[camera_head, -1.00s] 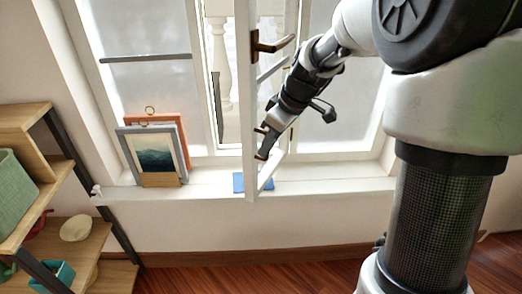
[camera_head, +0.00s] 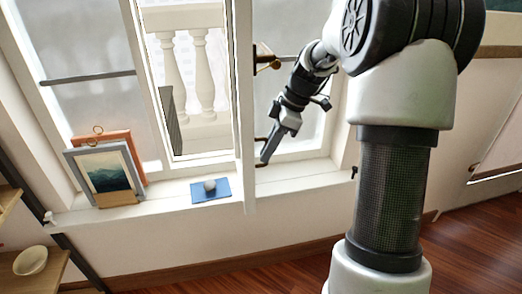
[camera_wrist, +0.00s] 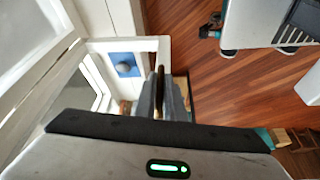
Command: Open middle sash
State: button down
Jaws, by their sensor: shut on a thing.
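The middle sash (camera_head: 246,120) is a white-framed window panel. In the head view it stands swung out of its frame, seen nearly edge-on, with a wide opening to its left. A brass handle (camera_head: 266,58) sits high on it. My gripper (camera_head: 265,160) is low beside the sash's right side. In the wrist view my gripper (camera_wrist: 160,100) is shut on a lower brass handle (camera_wrist: 159,78), whose shaft shows between the fingers. The handle's gripped part is partly hidden.
A blue mat (camera_head: 222,192) with a grey ball (camera_head: 209,186) lies on the white sill (camera_head: 155,205), left of the sash. Picture frames (camera_head: 104,172) stand further left. A wooden shelf (camera_head: 45,275) is at lower left. A stone balustrade (camera_head: 190,75) shows outside.

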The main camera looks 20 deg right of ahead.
jog(key=shift+d, duration=0.1)
jog(key=c, duration=1.8)
grip_release()
jog(key=shift+c, duration=0.2)
jog(key=p+v, duration=0.4)
jog(key=v, duration=1.3)
jog(key=shift+d+r, duration=0.15)
